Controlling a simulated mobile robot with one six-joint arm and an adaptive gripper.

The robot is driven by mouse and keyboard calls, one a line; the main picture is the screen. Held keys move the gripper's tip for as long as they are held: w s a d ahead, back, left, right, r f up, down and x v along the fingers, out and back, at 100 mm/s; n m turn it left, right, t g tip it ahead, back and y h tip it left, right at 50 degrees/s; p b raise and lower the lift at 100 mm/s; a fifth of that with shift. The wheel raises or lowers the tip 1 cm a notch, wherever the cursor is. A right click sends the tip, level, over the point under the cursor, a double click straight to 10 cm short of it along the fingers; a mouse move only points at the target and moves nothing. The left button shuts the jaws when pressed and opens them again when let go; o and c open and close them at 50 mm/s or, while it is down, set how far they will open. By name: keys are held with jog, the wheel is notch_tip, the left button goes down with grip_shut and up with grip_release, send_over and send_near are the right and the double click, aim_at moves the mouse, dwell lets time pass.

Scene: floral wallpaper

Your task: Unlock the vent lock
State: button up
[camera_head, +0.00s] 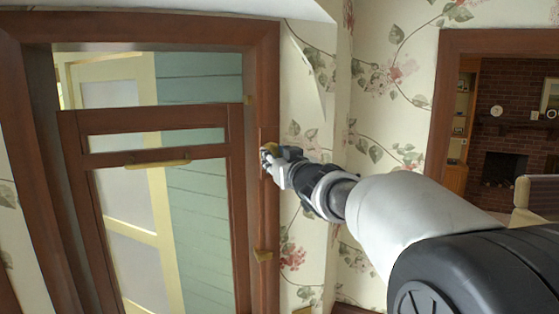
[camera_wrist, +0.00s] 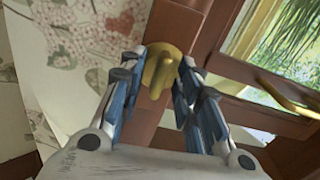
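The vent lock (camera_wrist: 162,68) is a brass-coloured catch on the brown wooden frame, seen at the top middle of the wrist view. My gripper (camera_wrist: 161,76) has its two fingers apart, one on each side of this catch. I cannot tell whether either fingertip touches it. In the head view my gripper (camera_head: 270,157) is at the right post of the window frame, and it mostly hides the catch there. The brown-framed vent window (camera_head: 238,190) stands left of my gripper, with a brass bar handle (camera_head: 158,163) across its upper rail.
Floral wallpaper (camera_head: 305,110) covers the wall right of the post. A doorway (camera_head: 437,100) with a fireplace beyond is at the far right.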

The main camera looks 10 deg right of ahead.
jog(key=s+d, duration=0.2)
jog(key=s, duration=0.9)
jog(key=shift+s, duration=0.4)
jog(key=s+d+f+m+g+h+b, duration=0.1)
jog(key=s+f+g+h+b, duration=0.1)
jog(key=s+f+b, duration=0.5)
jog(key=s+d+f+m+g+h+b, duration=0.1)
jog(key=s+d+f+m+g+b, duration=0.15)
jog(key=f, duration=0.95)
jog(key=s+f+m+g+h+b, duration=0.1)
jog(key=s+f+g+h+b, duration=0.1)
jog(key=s+f+b, duration=0.55)
jog(key=s+a+f+n+g+y+b, duration=0.1)
jog(key=s+a+f+g+b, duration=0.1)
jog(key=s+f, duration=0.6)
jog(key=s+a+f+g+y+b, duration=0.1)
jog(key=s+a+f+g+b, duration=0.2)
jog(key=s+f, duration=0.6)
notch_tip(320, 180, down, 7)
jog(key=shift+s+a+f+n+g+b, duration=0.1)
jog(key=shift+s+a+n+g+b, duration=0.2)
jog(key=shift+g+b, duration=0.7)
jog(key=shift+w, duration=0.1)
